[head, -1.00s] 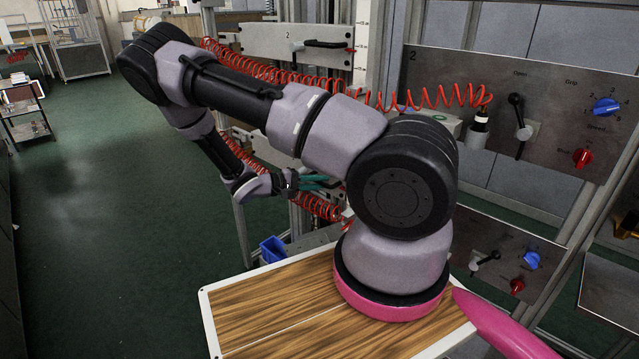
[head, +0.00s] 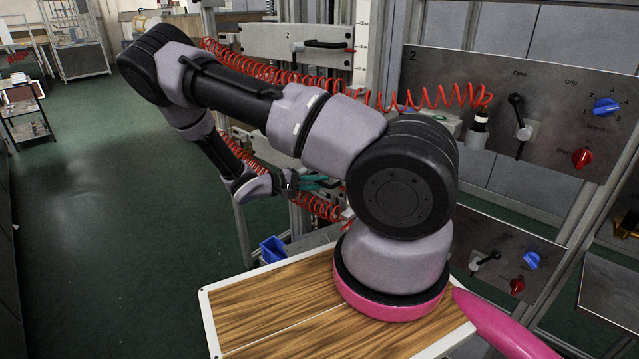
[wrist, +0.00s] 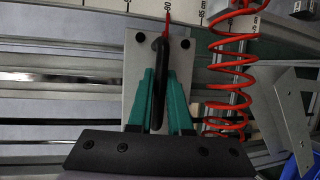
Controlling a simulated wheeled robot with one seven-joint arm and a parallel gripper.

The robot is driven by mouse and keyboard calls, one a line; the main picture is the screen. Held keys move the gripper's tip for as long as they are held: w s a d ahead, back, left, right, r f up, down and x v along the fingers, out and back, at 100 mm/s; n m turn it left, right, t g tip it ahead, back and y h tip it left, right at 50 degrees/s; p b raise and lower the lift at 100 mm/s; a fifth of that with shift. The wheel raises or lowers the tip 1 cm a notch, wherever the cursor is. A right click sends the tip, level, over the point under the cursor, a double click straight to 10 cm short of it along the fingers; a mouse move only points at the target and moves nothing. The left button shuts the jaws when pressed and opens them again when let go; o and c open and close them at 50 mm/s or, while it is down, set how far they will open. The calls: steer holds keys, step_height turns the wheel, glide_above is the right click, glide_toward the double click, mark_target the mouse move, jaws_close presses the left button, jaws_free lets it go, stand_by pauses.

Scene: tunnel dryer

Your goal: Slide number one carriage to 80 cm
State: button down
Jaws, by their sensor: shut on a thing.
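In the wrist view my gripper (wrist: 159,80) has its two green fingers closed on the upright black handle (wrist: 162,50) of a grey carriage plate (wrist: 135,58). The plate has dark bolts in its upper corners. In the head view my gripper (head: 312,183) is small and low behind my arm, which hides most of this carriage. Its number does not show in either view.
A plate marked 2 (head: 270,42) with its own black handle sits higher. A coiled red hose (head: 440,97) crosses the frame, and red coils (wrist: 230,75) hang right of the carriage in the wrist view. Control panels (head: 555,75) stand at right, a blue bin (head: 272,249) below.

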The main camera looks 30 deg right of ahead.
step_height(320, 180, down, 11)
steer(key=shift+a+r, duration=0.15)
steer(key=shift+s, duration=0.1)
steer(key=c, duration=0.8)
jaws_free()
steer(key=shift+c, duration=0.2)
steer(key=a+r, duration=0.2)
steer(key=a, duration=0.8)
steer(key=shift+w+a, duration=0.25)
steer(key=shift+w, duration=0.1)
steer(key=shift+r, duration=0.1)
